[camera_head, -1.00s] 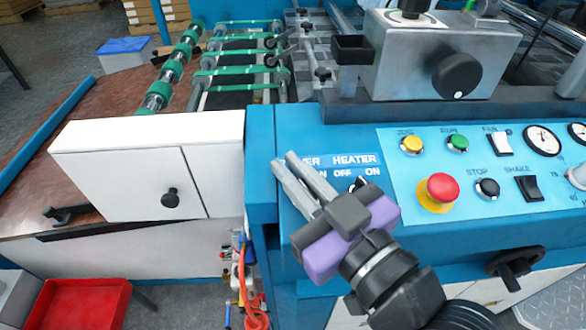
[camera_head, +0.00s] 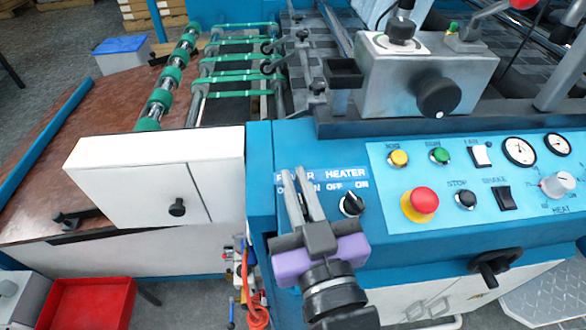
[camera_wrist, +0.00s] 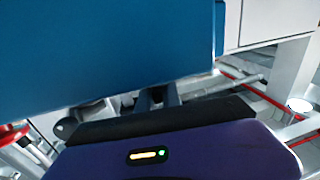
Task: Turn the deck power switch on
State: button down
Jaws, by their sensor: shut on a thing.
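The control panel carries the white POWER and HEATER labels (camera_head: 345,173) above OFF and ON marks. My gripper (camera_head: 297,180) is over the POWER side, its two fingers pointing up the panel and close together, shut on the power switch. The switch itself is hidden behind the fingers, so its setting cannot be read. The heater knob (camera_head: 351,204), black with a white mark, shows just right of the fingers. In the wrist view the fingers (camera_wrist: 158,97) reach below a blue panel edge, and no switch is visible there.
The emergency stop (camera_head: 421,203), red on yellow, and several buttons and rockers lie right of the heater knob. A grey box with a black knob (camera_head: 437,97) stands above. A white cabinet (camera_head: 150,175) is at left, and a red bin (camera_head: 90,303) is on the floor.

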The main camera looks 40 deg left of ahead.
jog(key=shift+w+d+m+t+h+p, duration=0.15)
jog(key=shift+m+t+h+p, duration=1)
jog(key=shift+p, duration=0.45)
jog(key=shift+w+d+m+t+h+p, duration=0.15)
jog(key=shift+m+t+h+p, duration=0.25)
jog(key=shift+m+t+h, duration=0.4)
jog(key=shift+w+d+f+m+t+h+b, duration=0.1)
jog(key=shift+m+t+h+b, duration=0.1)
jog(key=shift+m+t+h, duration=0.3)
jog(key=shift+f+m+t+h+b, duration=0.15)
jog(key=shift+m+t+h, duration=0.15)
jog(key=shift+m, duration=0.25)
jog(key=shift+w+d+m+t+h+b, duration=0.15)
jog(key=shift+m+t+h+b, duration=0.4)
jog(key=shift+m+h, duration=0.35)
jog(key=shift+d+m+t+h+b, duration=0.15)
jog(key=shift+m+t+h+b, duration=0.35)
jog(key=shift+h, duration=0.55)
jog(key=shift+d+m+h, duration=0.1)
jog(key=shift+m+h, duration=0.2)
jog(key=shift+m, duration=0.1)
jog(key=c, duration=1.5)
grip_release()
jog(key=shift+r, duration=0.1)
